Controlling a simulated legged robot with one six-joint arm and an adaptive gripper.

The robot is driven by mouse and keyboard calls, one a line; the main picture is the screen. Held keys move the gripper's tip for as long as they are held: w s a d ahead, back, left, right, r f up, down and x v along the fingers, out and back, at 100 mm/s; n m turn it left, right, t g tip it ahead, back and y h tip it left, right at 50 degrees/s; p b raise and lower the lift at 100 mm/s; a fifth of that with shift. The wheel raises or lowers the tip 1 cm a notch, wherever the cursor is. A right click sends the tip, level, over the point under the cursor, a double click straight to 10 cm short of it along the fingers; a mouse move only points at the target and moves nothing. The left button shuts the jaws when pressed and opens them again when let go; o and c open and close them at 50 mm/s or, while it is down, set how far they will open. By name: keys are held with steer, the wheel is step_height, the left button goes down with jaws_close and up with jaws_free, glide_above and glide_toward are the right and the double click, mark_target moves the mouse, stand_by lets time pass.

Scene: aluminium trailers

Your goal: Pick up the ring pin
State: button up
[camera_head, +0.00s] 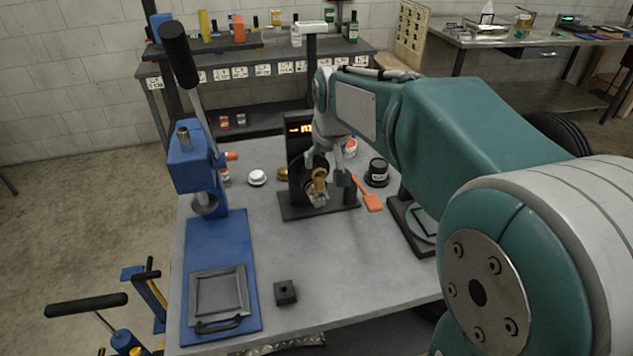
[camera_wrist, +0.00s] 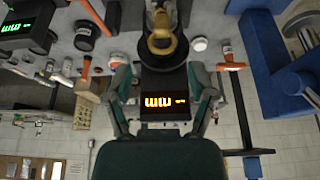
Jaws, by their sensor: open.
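The likely ring pin is a brass-coloured, ring-shaped piece (camera_head: 320,182) on the front of a black display unit (camera_head: 296,150) on the grey table. In the wrist view the same yellow ring (camera_wrist: 163,42) shows at the top, in front of a dark round part. My gripper (camera_head: 328,172) is right by the unit in the head view and partly covers it. In the wrist view my gripper (camera_wrist: 161,75) has its two fingers spread wide, with the lit display between them. The ring lies beyond the fingertips, and nothing is held. Contact cannot be told.
A blue press (camera_head: 195,160) stands left on the table (camera_head: 330,260). A white-capped jar (camera_head: 257,178), a black jar (camera_head: 377,172) and an orange spatula (camera_head: 367,192) lie near the unit. A small black block (camera_head: 285,292) sits in front. The table's middle front is clear.

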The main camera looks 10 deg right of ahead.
mark_target(319, 178)
steer(key=x, duration=0.8)
steer(key=shift+w+a+f, duration=0.1)
steer(key=shift+a+f, duration=0.05)
steer(key=shift+f, duration=0.05)
steer(key=shift+c, duration=0.3)
jaws_close()
